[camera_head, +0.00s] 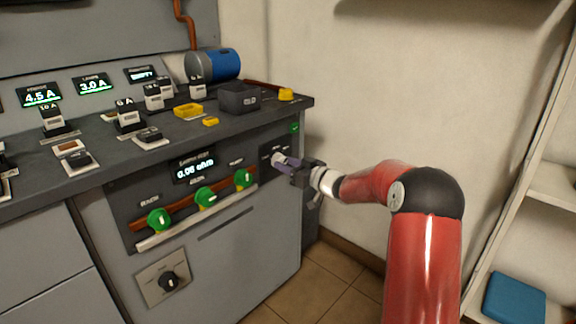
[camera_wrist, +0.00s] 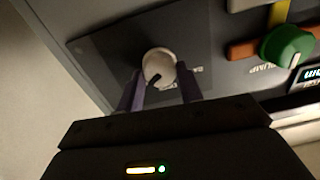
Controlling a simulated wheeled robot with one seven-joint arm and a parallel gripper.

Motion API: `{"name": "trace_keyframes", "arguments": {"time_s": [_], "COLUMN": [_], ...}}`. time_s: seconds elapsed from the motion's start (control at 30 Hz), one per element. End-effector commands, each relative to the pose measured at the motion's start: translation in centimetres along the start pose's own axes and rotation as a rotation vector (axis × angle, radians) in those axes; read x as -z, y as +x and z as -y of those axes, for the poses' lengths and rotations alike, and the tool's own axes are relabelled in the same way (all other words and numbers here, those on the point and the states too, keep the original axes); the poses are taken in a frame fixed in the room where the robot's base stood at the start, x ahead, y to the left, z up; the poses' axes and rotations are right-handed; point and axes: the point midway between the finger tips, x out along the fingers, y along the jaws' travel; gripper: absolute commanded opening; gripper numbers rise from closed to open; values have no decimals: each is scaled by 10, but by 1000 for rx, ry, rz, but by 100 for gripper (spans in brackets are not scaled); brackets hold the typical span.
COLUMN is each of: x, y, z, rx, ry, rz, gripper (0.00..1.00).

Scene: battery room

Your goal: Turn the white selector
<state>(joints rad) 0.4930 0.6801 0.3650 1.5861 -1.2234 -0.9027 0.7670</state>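The white selector (camera_head: 277,159) is a round knob on a dark plate at the right end of the bench's front panel. In the wrist view the white selector (camera_wrist: 159,64) shows a dark pointer mark on its face, toward the lower left. My gripper (camera_head: 285,162) reaches it from the right in the head view. In the wrist view its two purple fingers (camera_wrist: 160,86) stand apart, one on each side of the knob's lower part. I cannot tell whether they touch it. The fingers partly cover the plate's lettering.
Several green knobs (camera_head: 206,197) sit along a brown bar left of the selector; one green knob (camera_wrist: 287,46) is near in the wrist view. A black knob (camera_head: 169,281) is lower down. The wall is to the right, and a shelf holds a blue box (camera_head: 514,299).

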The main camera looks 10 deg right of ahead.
Motion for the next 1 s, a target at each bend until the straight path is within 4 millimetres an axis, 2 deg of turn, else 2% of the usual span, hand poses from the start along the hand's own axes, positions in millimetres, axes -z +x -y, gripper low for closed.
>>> {"name": "trace_keyframes", "arguments": {"time_s": [0.03, 0.13, 0.17, 0.57, 1.0], "x": [0, 0, 0, -2, -3], "y": [0, 0, 0, 0, 0], "z": [0, 0, 0, 0, 1], "rx": [1, 1, 1, 2, 2], "ry": [0, 0, 0, -91, -462], "rz": [0, 0, 0, 2, 11], "gripper": [28, 15, 14, 14, 14]}}
